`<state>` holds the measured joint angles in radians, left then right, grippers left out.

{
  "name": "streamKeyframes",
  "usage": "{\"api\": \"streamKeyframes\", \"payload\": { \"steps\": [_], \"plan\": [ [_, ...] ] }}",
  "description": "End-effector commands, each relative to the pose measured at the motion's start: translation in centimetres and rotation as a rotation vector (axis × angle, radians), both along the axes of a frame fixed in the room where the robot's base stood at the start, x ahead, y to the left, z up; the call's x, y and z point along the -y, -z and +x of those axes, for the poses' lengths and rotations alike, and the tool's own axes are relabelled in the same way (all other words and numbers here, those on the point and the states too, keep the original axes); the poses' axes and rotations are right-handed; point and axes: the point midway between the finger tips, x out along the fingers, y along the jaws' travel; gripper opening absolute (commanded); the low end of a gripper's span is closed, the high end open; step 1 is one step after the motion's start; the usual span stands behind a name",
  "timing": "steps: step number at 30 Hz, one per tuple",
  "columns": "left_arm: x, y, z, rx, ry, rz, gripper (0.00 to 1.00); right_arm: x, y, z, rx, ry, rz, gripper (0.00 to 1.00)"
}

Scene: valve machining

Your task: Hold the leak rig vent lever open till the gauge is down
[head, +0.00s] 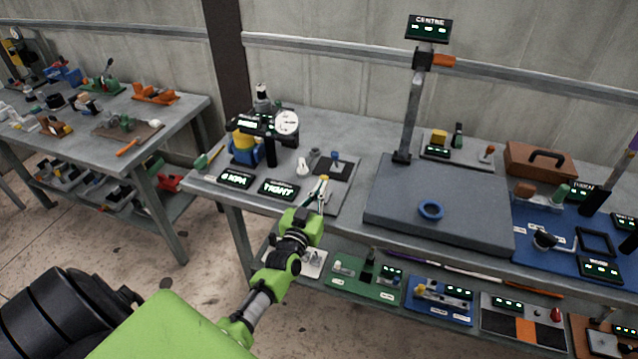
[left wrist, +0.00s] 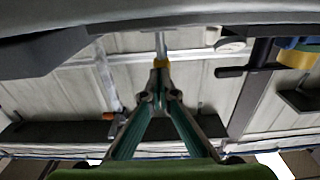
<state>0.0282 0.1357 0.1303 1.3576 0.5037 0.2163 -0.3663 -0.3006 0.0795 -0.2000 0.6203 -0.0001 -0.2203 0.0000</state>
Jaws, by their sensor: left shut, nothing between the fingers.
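The leak rig stands at the left end of the middle bench, with a blue and yellow body (head: 245,150) and a round white gauge (head: 287,122); the needle is too small to read. Its front displays show a KPA figure (head: 234,180), perhaps 0, and TIGHT (head: 278,187). My left gripper (head: 321,189) is shut and empty over the rig's plate. My right gripper is out of view.
Small fittings (head: 303,167) and a dark pad (head: 332,167) lie near the gripper. A large grey slab (head: 440,205) with a blue ring (head: 431,209) lies to the right. Several trays fill the shelf below. A second bench (head: 190,108) stands left.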

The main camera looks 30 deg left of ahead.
Motion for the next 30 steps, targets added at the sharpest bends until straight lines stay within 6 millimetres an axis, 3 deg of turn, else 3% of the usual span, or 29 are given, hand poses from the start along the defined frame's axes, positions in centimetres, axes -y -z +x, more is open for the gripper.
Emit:
{"api": "streamKeyframes", "payload": {
  "steps": [15, 30],
  "plan": [
    [-0.5, -0.9, 2.2, 0.006, -0.001, 0.001, 0.0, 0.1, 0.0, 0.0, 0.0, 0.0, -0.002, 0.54],
    [-0.7, -1.1, 2.5, 0.008, -0.001, 0.001, 0.0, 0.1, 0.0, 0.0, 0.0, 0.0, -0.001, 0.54]
  ]
}}
